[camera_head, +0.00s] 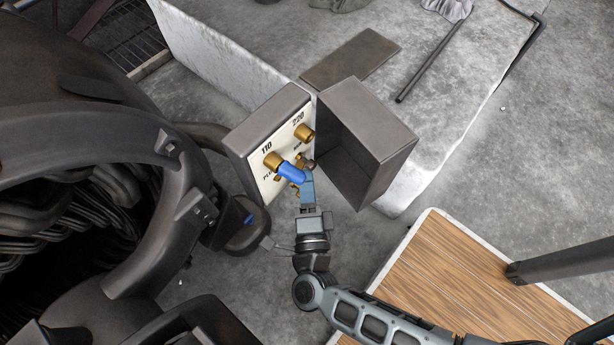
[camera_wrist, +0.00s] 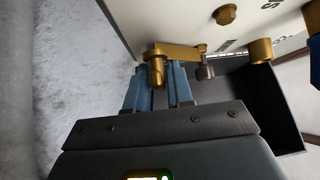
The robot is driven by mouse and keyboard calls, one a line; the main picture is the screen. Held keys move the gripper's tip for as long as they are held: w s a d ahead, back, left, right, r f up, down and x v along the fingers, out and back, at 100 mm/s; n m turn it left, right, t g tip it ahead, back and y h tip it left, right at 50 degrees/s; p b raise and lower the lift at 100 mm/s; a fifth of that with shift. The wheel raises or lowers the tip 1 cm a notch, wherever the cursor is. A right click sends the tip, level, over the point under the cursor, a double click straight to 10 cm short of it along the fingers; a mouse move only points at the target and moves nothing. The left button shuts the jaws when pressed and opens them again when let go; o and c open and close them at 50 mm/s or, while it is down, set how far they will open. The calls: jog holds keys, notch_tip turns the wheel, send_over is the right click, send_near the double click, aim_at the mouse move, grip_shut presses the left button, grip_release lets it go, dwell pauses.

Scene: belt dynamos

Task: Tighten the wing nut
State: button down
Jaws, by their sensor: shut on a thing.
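The wing nut (camera_wrist: 180,51) is brass-coloured and shows in the wrist view, on a stud sticking out of a cream panel. My gripper (camera_wrist: 160,80) has its two blue fingers at the nut, one on each side of the round brass stud end, and is shut on it. One wing reaches right beyond the fingers. In the head view my gripper (camera_head: 304,178) is at the lower part of the cream panel (camera_head: 262,186), where the fingers and a bright blue handle (camera_head: 291,172) hide most of the nut.
The panel's grey box stands open, its lid (camera_head: 375,135) swung right. Brass posts (camera_head: 304,133) marked 110 and 220 stick out above my gripper. A large dark machine (camera_head: 95,150) is close on the left. A concrete block (camera_head: 440,120) lies behind; a wooden platform (camera_head: 470,270) is lower right.

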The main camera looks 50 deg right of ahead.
dwell(0.5)
jog(key=c, duration=1.1)
grip_release()
jog(key=p+v, duration=0.1)
jog(key=v, duration=0.6)
jog(key=shift+s+a, duration=0.25)
jog(key=shift+s, duration=0.1)
jog(key=shift+r, duration=0.1)
